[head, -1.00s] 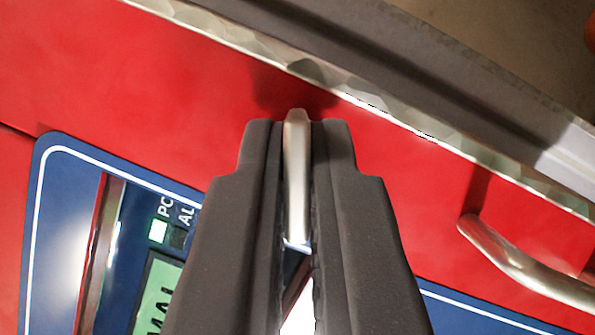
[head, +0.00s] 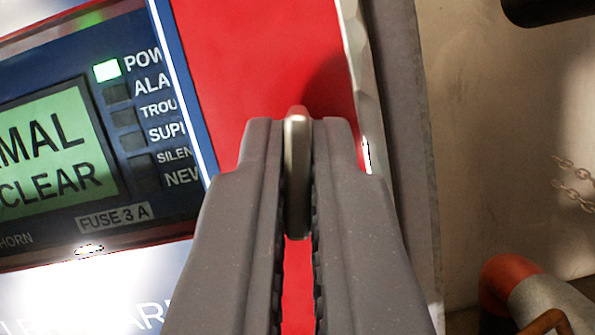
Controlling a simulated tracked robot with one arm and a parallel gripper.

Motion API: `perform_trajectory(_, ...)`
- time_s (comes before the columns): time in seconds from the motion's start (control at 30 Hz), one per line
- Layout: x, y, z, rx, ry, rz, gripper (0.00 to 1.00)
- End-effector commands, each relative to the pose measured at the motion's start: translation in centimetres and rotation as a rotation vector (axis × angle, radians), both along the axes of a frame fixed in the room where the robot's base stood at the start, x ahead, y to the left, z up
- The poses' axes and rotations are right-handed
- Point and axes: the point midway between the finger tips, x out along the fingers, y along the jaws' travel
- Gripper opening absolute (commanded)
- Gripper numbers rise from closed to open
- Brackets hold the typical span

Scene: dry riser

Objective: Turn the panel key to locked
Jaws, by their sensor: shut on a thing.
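My gripper (head: 297,165) is in the lower middle of the head view, its two dark fingers shut on the silver panel key (head: 297,150). The key's rounded metal bow shows edge-on between the fingertips. The lock under it is hidden by the fingers. Behind the key is the red panel (head: 250,50). To the left is a blue display plate (head: 50,60) with a green screen (head: 45,150) showing part of "NORMAL" and "CLEAR". The top indicator light (head: 107,70) is lit green.
The panel's silver edge (head: 352,50) and a grey side strip (head: 400,110) run down just right of my gripper. Beyond are a plain wall (head: 490,130), a hanging chain (head: 575,180) and a red-and-grey pipe (head: 515,285) at lower right.

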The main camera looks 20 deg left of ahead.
Motion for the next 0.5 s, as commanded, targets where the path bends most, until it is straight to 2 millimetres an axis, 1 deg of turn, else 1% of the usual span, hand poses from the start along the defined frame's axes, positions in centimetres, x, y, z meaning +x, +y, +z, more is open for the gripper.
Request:
perform_trajectory(0.03,0.14,-0.33,-0.56,-0.034,0.001,-0.003,0.0)
perform_trajectory(0.23,0.14,-0.32,-0.58,-0.145,-0.035,-0.003,0.0)
perform_trajectory(0.5,0.13,-0.33,-0.51,-0.22,-0.062,-0.002,0.0)
